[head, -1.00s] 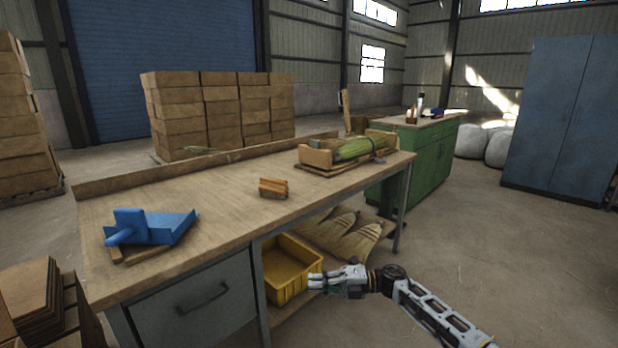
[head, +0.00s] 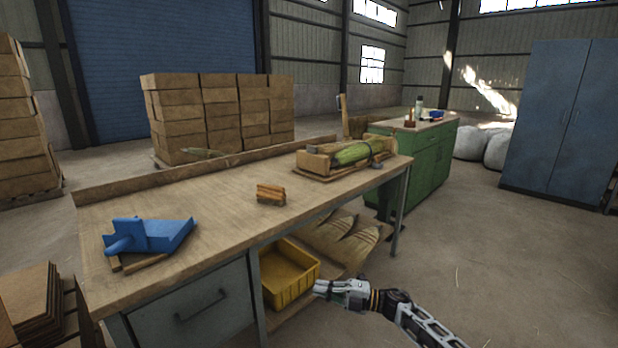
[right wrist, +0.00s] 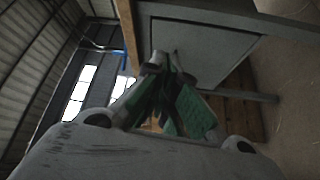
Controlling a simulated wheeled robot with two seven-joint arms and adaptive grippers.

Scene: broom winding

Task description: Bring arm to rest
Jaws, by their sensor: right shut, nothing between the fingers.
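My right gripper (head: 322,289) is in front of the workbench, below its top and beside the yellow bin on the lower shelf. It is shut and empty, with its arm coming in from the lower right. In the right wrist view its fingers (right wrist: 160,65) are together, with the bench's grey drawer front beyond them. My left gripper is not in view. On the workbench (head: 225,205) a bundle of green broom fibre (head: 355,153) lies in a wooden holder at the far right end.
A blue tool (head: 150,237) rests on a wooden base at the bench's left. A small wooden block piece (head: 271,194) sits mid-bench. Open floor lies to the right.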

